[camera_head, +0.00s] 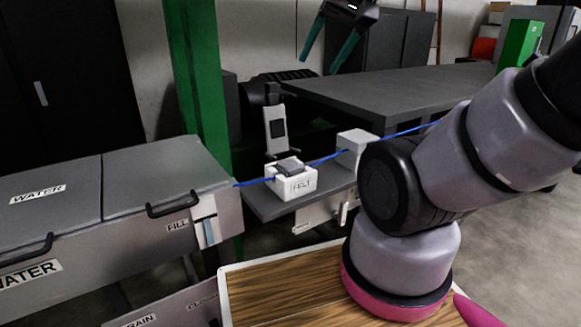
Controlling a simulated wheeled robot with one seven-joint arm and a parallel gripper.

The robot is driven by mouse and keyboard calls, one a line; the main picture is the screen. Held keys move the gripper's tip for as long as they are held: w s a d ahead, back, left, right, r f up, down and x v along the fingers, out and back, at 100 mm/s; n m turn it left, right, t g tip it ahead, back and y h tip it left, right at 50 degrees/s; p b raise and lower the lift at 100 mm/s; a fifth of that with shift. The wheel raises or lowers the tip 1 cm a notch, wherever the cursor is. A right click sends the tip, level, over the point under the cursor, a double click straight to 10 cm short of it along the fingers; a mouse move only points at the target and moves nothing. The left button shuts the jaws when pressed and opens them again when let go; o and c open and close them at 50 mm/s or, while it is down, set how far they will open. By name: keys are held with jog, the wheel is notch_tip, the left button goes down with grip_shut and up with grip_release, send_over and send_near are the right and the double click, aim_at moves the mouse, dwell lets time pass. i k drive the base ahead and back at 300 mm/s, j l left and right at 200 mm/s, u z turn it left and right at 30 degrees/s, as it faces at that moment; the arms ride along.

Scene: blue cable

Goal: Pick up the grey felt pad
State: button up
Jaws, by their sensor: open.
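The grey felt pad (290,165) lies on top of a small white holder (292,186) marked FELT, near the middle of the head view. The pad is small here, and its far side is hard to make out. My gripper (319,66) shows at the top centre, with two teal fingers pointing down and spread apart. It is open and empty, well above the pad in the picture and not touching it. The tips look clear of everything.
A blue cable (327,158) runs past the holder to a white block (357,143) and on behind my arm. A grey water tank (60,195) stands left, beside a green post (200,90). A dark grey table (400,95) lies behind. A wooden surface (290,290) is in front.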

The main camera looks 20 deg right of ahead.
aim_at(289, 168)
jog(key=k+j+z, duration=0.1)
jog(key=k+j, duration=0.4)
jog(key=j, duration=0.2)
jog(key=k+j, duration=0.55)
jog(key=j+z, duration=0.05)
jog(key=j, duration=0.1)
